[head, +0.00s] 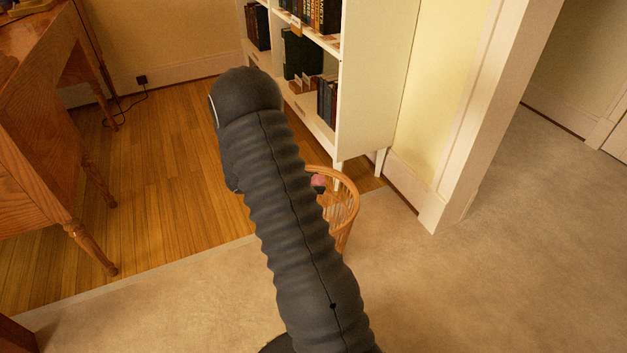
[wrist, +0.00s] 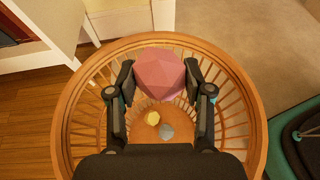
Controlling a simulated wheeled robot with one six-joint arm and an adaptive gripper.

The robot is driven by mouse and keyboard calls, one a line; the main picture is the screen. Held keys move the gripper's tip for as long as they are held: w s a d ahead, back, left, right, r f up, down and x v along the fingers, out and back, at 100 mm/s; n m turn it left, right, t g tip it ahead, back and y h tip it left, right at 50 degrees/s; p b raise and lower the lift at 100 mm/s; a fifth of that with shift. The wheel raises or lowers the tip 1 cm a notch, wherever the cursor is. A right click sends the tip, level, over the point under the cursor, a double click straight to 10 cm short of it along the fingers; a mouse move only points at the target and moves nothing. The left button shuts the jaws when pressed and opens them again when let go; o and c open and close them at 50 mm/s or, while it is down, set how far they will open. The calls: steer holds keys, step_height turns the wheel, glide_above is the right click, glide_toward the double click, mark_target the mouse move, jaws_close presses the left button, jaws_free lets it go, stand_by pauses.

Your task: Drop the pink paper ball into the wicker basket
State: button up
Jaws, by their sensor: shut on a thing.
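The pink paper ball (wrist: 160,73) is a faceted lump between the two fingers of my gripper (wrist: 161,82), which is shut on it. In the wrist view the ball is over the far part of the round opening of the wicker basket (wrist: 84,82). In the head view the basket (head: 347,205) stands on the floor, partly hidden behind my arm. A bit of the pink ball (head: 319,180) and a dark fingertip show at its rim. I cannot tell the ball's exact height against the rim. A yellow lump (wrist: 152,118) and a grey lump (wrist: 166,132) lie inside the basket.
A white bookcase (head: 375,80) with books stands just behind the basket. A wooden desk (head: 45,130) is at the left. A door frame (head: 480,120) is at the right. Carpet (head: 500,260) at the right is clear. A teal and black object (wrist: 299,140) lies right of the basket.

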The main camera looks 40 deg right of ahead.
step_height(320, 180, down, 5)
steer(key=b, duration=0.2)
steer(key=shift+b, duration=0.4)
steer(key=o, duration=0.9)
steer(key=v, duration=1.2)
